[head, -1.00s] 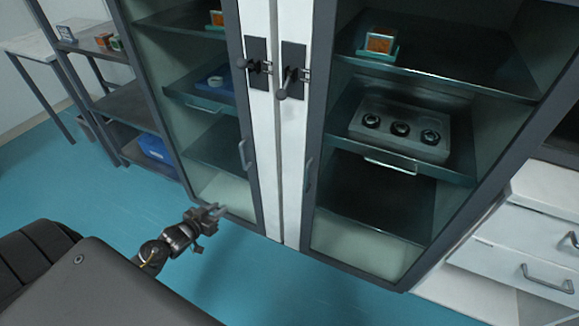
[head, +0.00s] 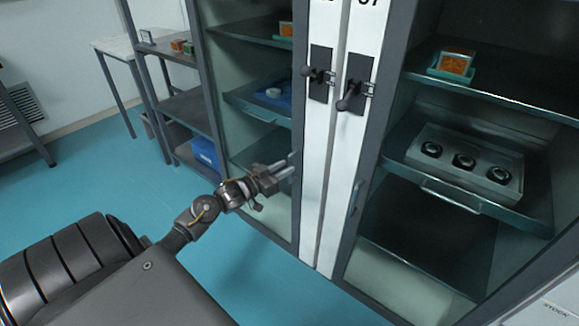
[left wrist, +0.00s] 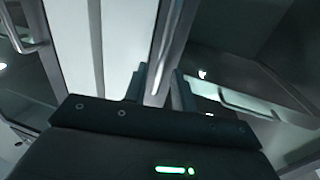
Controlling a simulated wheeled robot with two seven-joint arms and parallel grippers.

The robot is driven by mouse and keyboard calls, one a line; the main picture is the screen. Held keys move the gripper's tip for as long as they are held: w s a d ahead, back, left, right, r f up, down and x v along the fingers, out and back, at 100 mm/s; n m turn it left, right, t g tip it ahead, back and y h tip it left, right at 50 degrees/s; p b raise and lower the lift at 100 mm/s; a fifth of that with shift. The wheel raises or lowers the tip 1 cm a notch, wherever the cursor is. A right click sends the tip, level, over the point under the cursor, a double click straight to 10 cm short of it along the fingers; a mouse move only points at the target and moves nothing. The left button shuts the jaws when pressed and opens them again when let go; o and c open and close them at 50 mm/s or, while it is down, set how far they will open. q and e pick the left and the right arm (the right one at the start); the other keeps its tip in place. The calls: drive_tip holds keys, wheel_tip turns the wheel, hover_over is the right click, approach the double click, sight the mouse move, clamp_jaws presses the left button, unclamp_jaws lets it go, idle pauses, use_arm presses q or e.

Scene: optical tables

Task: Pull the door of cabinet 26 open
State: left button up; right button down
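A tall cabinet with two glass doors stands ahead. The left door's white stile (head: 318,150) and the right door's white stile (head: 345,150) each carry a dark latch; the left latch (head: 320,75) and right latch (head: 355,85) look fastened. Number labels at the top are cut off. Both doors appear shut. My left gripper (head: 290,168) is in front of the left door's edge and hides its pull handle. In the left wrist view its fingers (left wrist: 160,88) are apart, with a silver strip beyond or between them; contact cannot be told. My right gripper is not in view.
The right door's handle (head: 356,197) is near the left gripper. Shelves behind the glass hold a tray of black rings (head: 465,165) and an orange block (head: 455,65). A grey rack (head: 185,105) stands at left. Blue floor (head: 70,190) is open at left.

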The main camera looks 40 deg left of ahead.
use_arm(q)
drive_tip(key=shift+w+d, duration=0.15)
drive_tip(key=shift+w, duration=0.55)
drive_tip(key=shift+w+d, duration=0.1)
drive_tip(key=shift+w, duration=0.6)
drive_tip(key=shift+c, duration=0.2)
clamp_jaws()
